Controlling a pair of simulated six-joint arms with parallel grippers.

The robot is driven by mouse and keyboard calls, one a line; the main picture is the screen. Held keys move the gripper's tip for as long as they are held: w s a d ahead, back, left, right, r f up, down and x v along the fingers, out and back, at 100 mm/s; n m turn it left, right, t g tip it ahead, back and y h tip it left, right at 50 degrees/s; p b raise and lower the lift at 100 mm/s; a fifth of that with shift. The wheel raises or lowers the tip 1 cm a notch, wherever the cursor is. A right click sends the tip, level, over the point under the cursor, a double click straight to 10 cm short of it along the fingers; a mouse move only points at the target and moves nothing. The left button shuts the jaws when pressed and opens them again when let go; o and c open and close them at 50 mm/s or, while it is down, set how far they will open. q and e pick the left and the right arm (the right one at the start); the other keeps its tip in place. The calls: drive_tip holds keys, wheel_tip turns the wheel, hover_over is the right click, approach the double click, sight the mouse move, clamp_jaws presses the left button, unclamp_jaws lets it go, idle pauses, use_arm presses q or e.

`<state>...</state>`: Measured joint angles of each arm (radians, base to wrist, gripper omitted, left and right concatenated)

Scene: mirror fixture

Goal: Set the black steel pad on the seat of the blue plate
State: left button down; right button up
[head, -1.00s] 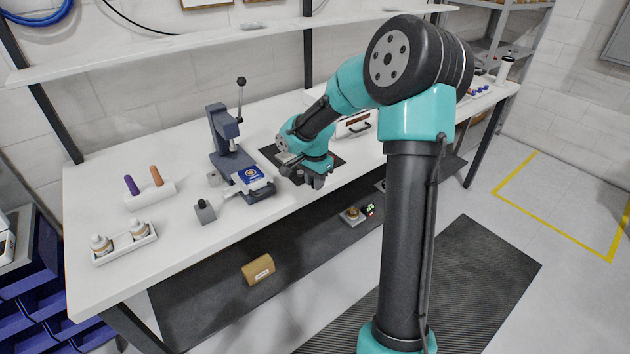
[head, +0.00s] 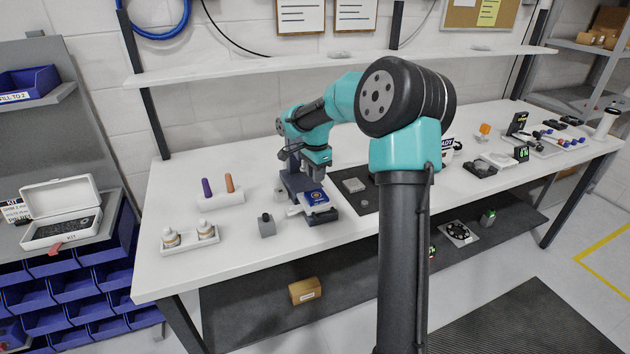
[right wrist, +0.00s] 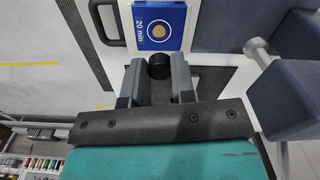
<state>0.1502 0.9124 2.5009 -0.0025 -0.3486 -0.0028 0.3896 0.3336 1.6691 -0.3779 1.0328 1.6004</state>
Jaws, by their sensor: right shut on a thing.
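The blue plate (head: 316,198) lies at the foot of a dark blue lever press on the white bench. In the right wrist view the blue plate (right wrist: 150,41) is marked "20 min" and has a tan round spot, likely the seat (right wrist: 158,29). My right gripper (head: 316,172) is above the plate, close to the press. In the right wrist view my right gripper (right wrist: 157,75) is shut on the black steel pad (right wrist: 158,65), a short black cylinder. The pad appears just short of the plate's edge there; its height above the plate is unclear. My left gripper is not in view.
The press (head: 292,183) stands close to the gripper and partly behind it. A dark mat (head: 366,204) with a grey block (head: 353,185) is to the right.

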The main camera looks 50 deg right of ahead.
sight(316, 195)
drive_tip(key=shift+s+f, duration=0.1)
idle(0.3)
drive_tip(key=shift+f, duration=2.5)
drive_tip(key=shift+f, duration=0.4)
drive_tip(key=o, duration=1)
drive_tip(key=shift+r, duration=0.1)
wheel_tip(316, 195, up, 17)
drive_tip(key=shift+r, duration=0.15)
